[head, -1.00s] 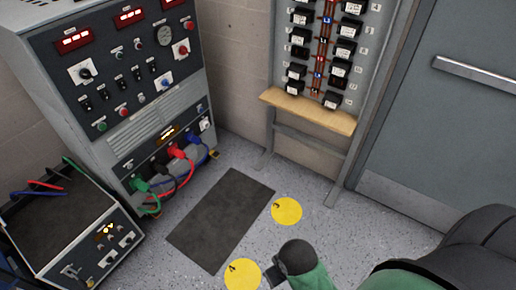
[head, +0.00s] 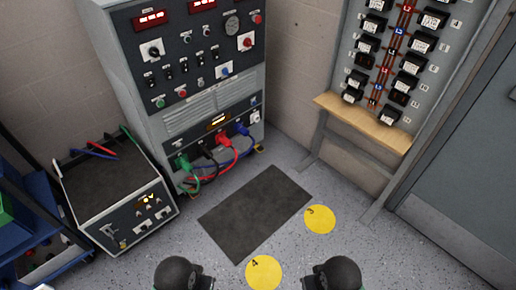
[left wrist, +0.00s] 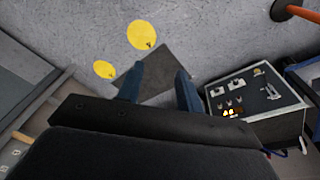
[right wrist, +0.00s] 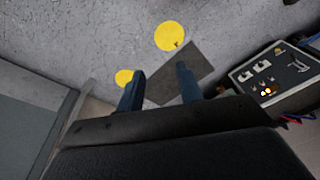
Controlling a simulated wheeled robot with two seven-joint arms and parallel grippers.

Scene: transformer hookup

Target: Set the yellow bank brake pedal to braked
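A small yellow piece (head: 259,149) sits low at the right foot of the grey control cabinet (head: 215,95). It is too small to tell whether it is the brake pedal or how it is set. My left gripper (left wrist: 159,88) is open and empty in the left wrist view; it also shows at the bottom of the head view (head: 208,283). My right gripper (right wrist: 160,87) is open and empty in the right wrist view; it also shows at the bottom of the head view (head: 308,283). Both are well apart from the cabinet.
A black-topped unit with a switch panel (head: 138,217) stands left of the cabinet. Green, black, red and blue plugs and cables hang at the cabinet's base. A dark mat (head: 256,212) and yellow discs 3 (head: 320,219) and 4 (head: 264,272) lie on open floor. A wooden shelf (head: 362,123) is right.

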